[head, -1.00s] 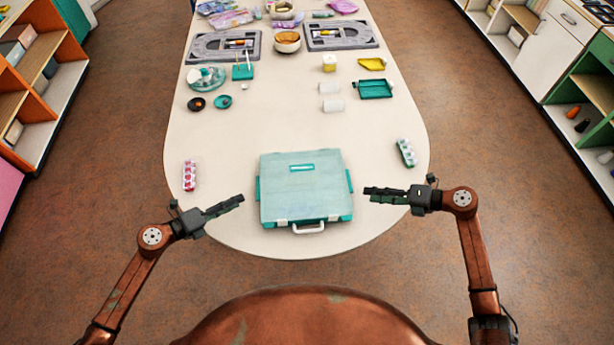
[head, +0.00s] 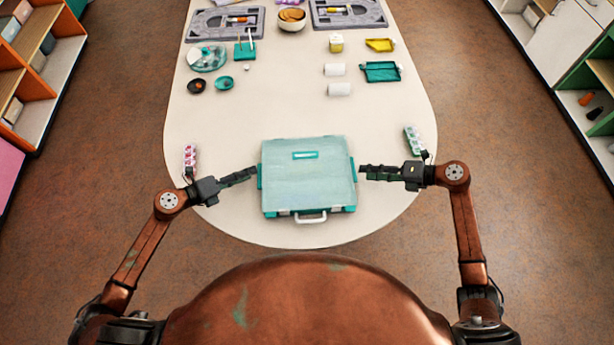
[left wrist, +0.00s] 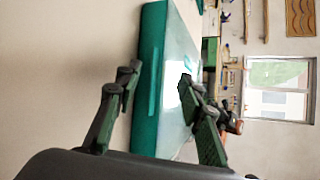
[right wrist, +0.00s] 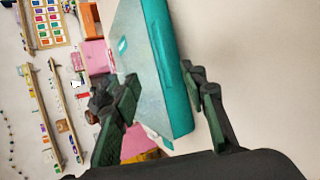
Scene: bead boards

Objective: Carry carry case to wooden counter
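The carry case (head: 308,185) is a flat teal box with a pale lid. It lies on the white table with its white front handle (head: 311,218) facing me and teal grips on its left and right sides. My left gripper (head: 255,174) is at the left side, my right gripper (head: 361,172) at the right side. In the left wrist view, the open fingers stand on either side of the case's edge (left wrist: 150,80). In the right wrist view, the open fingers likewise straddle the edge (right wrist: 176,75). Contact is unclear. I cannot identify the wooden counter.
Small bead strips lie near the left (head: 190,157) and right (head: 415,140) table edges. White cylinders (head: 339,89), a teal tray (head: 381,72), small bowls (head: 224,83) and grey boards (head: 226,22) lie farther back. Shelves stand on both sides across open brown floor.

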